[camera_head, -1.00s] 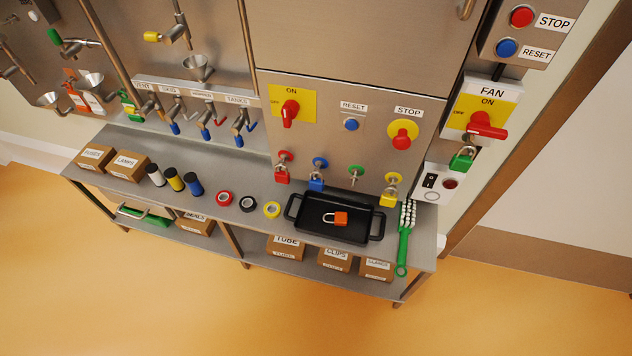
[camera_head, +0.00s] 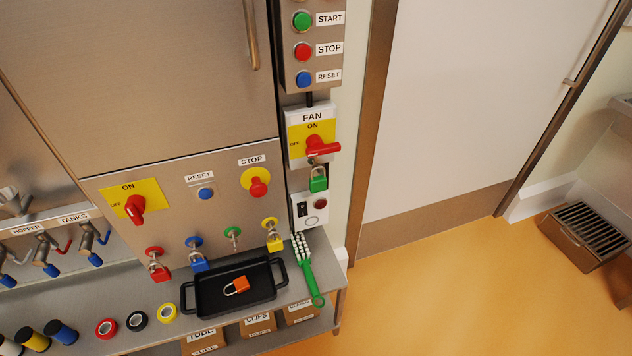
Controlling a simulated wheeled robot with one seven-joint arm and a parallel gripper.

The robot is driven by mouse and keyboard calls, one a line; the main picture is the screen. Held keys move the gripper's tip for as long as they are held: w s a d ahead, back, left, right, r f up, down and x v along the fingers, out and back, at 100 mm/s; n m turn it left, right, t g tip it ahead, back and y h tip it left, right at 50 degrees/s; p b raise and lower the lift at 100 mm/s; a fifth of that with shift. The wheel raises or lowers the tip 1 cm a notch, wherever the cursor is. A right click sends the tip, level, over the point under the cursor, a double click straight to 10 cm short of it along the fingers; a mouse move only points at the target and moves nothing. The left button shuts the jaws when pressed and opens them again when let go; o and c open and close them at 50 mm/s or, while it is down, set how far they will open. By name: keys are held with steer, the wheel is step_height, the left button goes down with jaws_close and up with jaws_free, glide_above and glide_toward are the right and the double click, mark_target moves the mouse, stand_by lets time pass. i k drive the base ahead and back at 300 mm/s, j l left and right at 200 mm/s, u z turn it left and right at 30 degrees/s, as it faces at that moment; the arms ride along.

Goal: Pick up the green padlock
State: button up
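A green padlock (camera_head: 318,184) hangs by its shackle just below the red handle (camera_head: 322,147) of the yellow FAN switch (camera_head: 311,135), in the middle of the view. It is above a small white box (camera_head: 309,210) with a black switch and a red button. Its shackle seems to pass through the switch's lower part, but I cannot tell whether it is closed. My gripper does not show in this view.
Below is a metal shelf with a black tray (camera_head: 203,311) holding an orange padlock (camera_head: 237,286), and a green-handled brush (camera_head: 307,268). Red (camera_head: 158,271), blue (camera_head: 199,264) and yellow (camera_head: 274,242) padlocks hang on the panel.

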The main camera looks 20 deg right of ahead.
mark_target(319, 183)
steer(key=i+j, duration=0.25)
steer(key=j, duration=0.15)
steer(key=i+j, duration=0.25)
steer(key=j, duration=0.2)
steer(key=i+j, duration=0.25)
steer(key=j, duration=0.15)
steer(key=z, duration=0.05)
